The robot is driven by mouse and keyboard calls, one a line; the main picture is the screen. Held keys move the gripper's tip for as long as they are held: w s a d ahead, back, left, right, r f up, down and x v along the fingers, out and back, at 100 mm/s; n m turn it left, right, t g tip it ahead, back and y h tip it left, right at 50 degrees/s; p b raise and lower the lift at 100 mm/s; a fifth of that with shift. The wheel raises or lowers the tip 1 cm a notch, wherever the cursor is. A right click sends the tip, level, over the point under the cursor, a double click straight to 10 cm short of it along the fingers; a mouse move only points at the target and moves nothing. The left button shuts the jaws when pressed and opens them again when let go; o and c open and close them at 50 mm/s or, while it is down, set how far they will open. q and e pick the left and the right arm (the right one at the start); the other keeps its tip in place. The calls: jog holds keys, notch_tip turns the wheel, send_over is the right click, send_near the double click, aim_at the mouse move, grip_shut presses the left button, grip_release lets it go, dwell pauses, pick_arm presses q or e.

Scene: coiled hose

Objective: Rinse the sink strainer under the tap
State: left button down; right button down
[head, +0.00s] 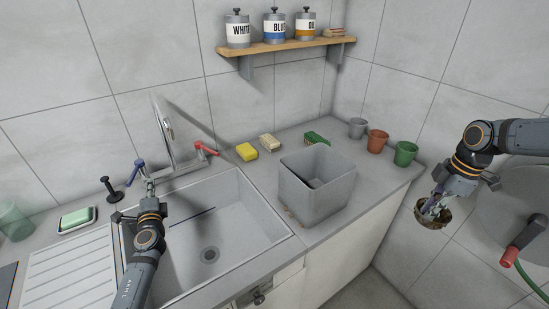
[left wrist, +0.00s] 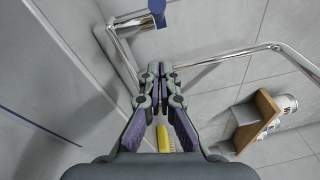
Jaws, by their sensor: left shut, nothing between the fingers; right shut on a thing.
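The sink strainer (head: 431,216), a round brown basket, hangs in my right gripper (head: 437,205) at the right, beyond the counter's end and away from the sink. The gripper is shut on it. The chrome tap (head: 168,130) stands behind the sink (head: 250,203), with a blue handle (head: 135,171) on its left and a red handle (head: 205,148) on its right. My left gripper (head: 150,186) is shut and empty near the blue handle. In the left wrist view its closed fingers (left wrist: 157,72) are apart from the blue handle (left wrist: 157,8). No water shows at the tap.
A grey bin (head: 312,205) stands on the counter right of the sink. Sponges (head: 246,152) and several cups (head: 377,141) line the back. A shelf (head: 288,45) holds canisters. A hose reel (head: 505,200) with a red nozzle (head: 511,256) is at far right, near my right arm.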

aim_at(130, 183)
pick_arm(q)
jog(key=a, duration=0.2)
jog(key=a+r+p, duration=0.1)
jog(key=a, duration=0.1)
jog(key=shift+s, duration=0.15)
jog(key=shift+s+a+b, duration=0.2)
jog(key=shift+a+b, duration=0.1)
jog(key=shift+a, duration=0.8)
jog(key=shift+d, duration=0.1)
